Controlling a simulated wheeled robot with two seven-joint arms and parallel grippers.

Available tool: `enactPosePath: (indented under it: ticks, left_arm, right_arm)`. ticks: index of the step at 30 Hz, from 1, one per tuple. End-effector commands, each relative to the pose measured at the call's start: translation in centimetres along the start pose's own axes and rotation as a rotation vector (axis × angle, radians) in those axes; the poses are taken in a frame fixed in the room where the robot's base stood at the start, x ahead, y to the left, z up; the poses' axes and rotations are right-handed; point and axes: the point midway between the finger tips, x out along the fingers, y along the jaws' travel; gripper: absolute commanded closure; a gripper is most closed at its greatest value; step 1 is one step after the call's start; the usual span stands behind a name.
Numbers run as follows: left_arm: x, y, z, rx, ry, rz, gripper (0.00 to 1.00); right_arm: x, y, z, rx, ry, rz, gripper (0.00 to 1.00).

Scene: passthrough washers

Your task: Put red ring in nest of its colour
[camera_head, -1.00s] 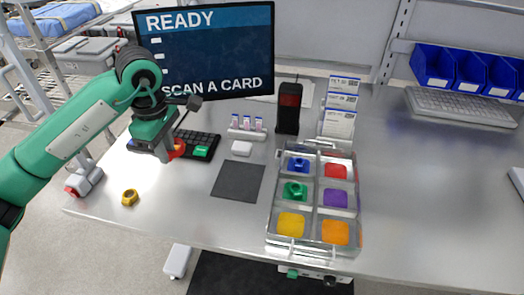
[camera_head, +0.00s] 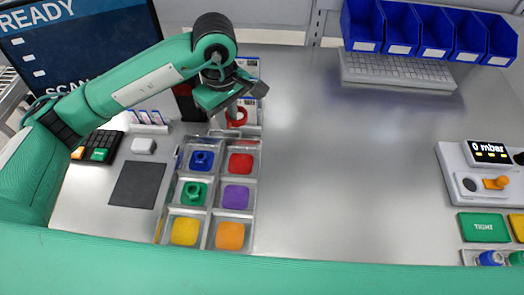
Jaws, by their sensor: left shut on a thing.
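My left gripper (camera_head: 229,117) is shut on the red ring (camera_head: 238,118). It holds the ring above the back edge of the clear tray (camera_head: 216,214), just behind the red nest (camera_head: 241,163). The red nest is the back right compartment and is empty. A blue ring (camera_head: 202,159) sits in the back left compartment, and a green ring (camera_head: 194,191) sits in the middle left one. The purple (camera_head: 236,197), yellow (camera_head: 185,231) and orange (camera_head: 230,236) nests hold no ring. My right gripper is out of view.
Card holders (camera_head: 247,67) and a dark reader (camera_head: 186,102) stand behind the tray, partly hidden by my left arm. A dark mat (camera_head: 139,185) lies left of it. The table to the right is clear up to the pressure device (camera_head: 490,185). Blue bins (camera_head: 428,32) are at the back.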

Motion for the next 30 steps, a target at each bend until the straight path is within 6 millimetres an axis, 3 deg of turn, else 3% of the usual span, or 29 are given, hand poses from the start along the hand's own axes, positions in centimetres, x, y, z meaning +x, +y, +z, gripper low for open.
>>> enactPosePath:
  ticks: [5, 18, 30]
  left_arm:
    - [2.6, -0.2, 0.1, 0.002, -0.003, -0.008, 1.0]
    - [13.3, -0.1, 0.1, 0.001, -0.002, -0.005, 1.0]
    - [18.2, -0.1, 0.1, 0.0, -0.002, -0.005, 1.0]
  right_arm:
    - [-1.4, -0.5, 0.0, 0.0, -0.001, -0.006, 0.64]
    - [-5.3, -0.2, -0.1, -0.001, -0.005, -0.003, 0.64]
    - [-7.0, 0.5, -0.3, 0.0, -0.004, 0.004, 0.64]
